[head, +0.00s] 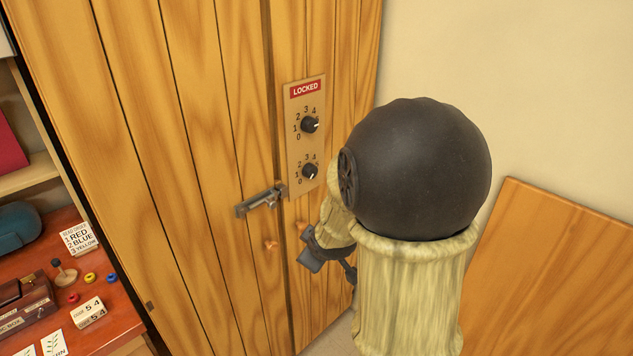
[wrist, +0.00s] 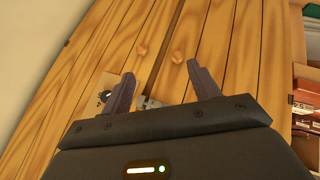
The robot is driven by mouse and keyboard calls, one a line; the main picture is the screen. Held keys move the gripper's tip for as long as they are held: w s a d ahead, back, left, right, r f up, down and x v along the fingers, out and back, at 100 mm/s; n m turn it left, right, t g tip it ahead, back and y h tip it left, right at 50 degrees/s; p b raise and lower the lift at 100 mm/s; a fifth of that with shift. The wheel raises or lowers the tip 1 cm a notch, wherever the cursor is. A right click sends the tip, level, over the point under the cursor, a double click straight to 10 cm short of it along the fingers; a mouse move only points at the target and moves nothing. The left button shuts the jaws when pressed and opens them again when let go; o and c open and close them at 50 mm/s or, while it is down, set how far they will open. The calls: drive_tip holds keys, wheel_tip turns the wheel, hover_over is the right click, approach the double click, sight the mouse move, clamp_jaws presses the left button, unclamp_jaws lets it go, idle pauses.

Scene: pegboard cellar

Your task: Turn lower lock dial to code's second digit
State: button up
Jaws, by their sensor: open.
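The lower lock dial (head: 310,171) is a black knob on a tan plate (head: 293,152), with digits from 0 to 4 readable around it. Its pointer setting is too small to read surely. The upper dial (head: 310,125) sits above it, under a red LOCKED sign (head: 306,89). A white card (head: 88,312) on the red desk seems to read CODE 5 4. My gripper (head: 328,262) is below the plate in front of the doors, open and empty, apart from the dial. In the wrist view its two fingers (wrist: 161,88) are spread; part of the plate and one dial (wrist: 103,97) show beyond the left finger.
A metal latch (head: 261,200) crosses the door seam left of the lower dial. Small wooden knobs (head: 271,245) sit below it. A wooden panel (head: 555,270) leans at right.

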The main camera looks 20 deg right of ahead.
drive_tip(key=w+d+n+t+y+b, duration=0.2)
drive_tip(key=d+n, duration=0.5)
drive_tip(key=n, duration=0.4)
drive_tip(key=w+d+r+n+t+y+b, duration=0.1)
drive_tip(key=w+d+n+t+y+b, duration=0.2)
drive_tip(key=d+n+t, duration=0.4)
drive_tip(key=w+d+n+b, duration=0.1)
drive_tip(key=w+n, duration=0.1)
drive_tip(key=n, duration=0.3)
drive_tip(key=shift+w+r+t+y, duration=0.3)
drive_tip(key=shift+w+t, duration=0.05)
drive_tip(key=shift+t, duration=0.05)
drive_tip(key=shift+w+d, duration=0.1)
drive_tip(key=p, duration=0.6)
approach(313, 173)
drive_tip(key=x, duration=0.8)
drive_tip(key=shift+w, duration=0.25)
